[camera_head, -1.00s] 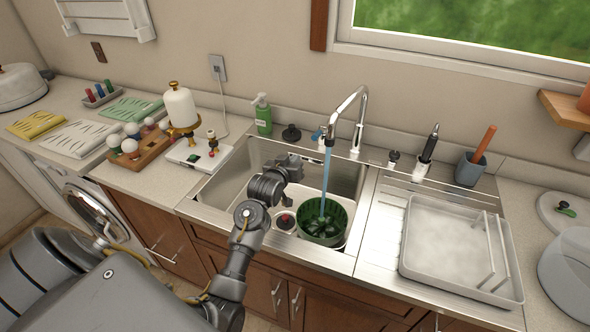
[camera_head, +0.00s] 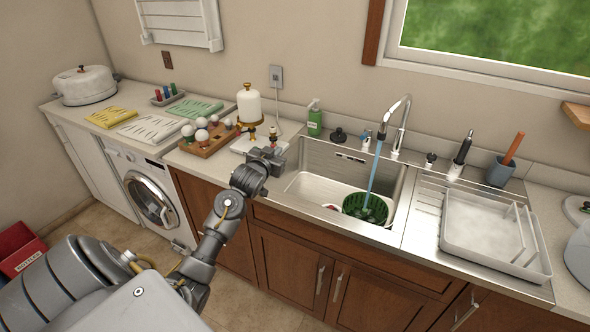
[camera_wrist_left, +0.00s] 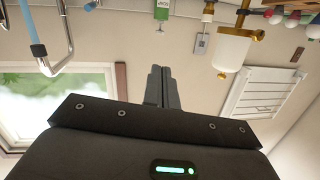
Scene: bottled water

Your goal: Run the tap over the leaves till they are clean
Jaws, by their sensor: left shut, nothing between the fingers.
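The tap (camera_head: 404,118) stands behind the sink, and a blue stream of water (camera_head: 374,172) runs from it. The stream falls into a green basket (camera_head: 366,208) in the sink basin (camera_head: 318,185). Dark green leaves seem to lie inside the basket, but they are too small to tell clearly. My left gripper (camera_head: 270,155) is at the left edge of the sink, apart from the basket. In the wrist view its fingers (camera_wrist_left: 162,88) are together with nothing between them. The tap also shows at the upper left there (camera_wrist_left: 62,40). My right gripper is not in view.
A white and brass dispenser (camera_head: 249,105) stands near my left gripper, beside a wooden tray of balls (camera_head: 207,138). A green soap bottle (camera_head: 315,120) is behind the sink. A drying rack (camera_head: 490,230) lies right of the sink. A red bin (camera_head: 20,250) is on the floor.

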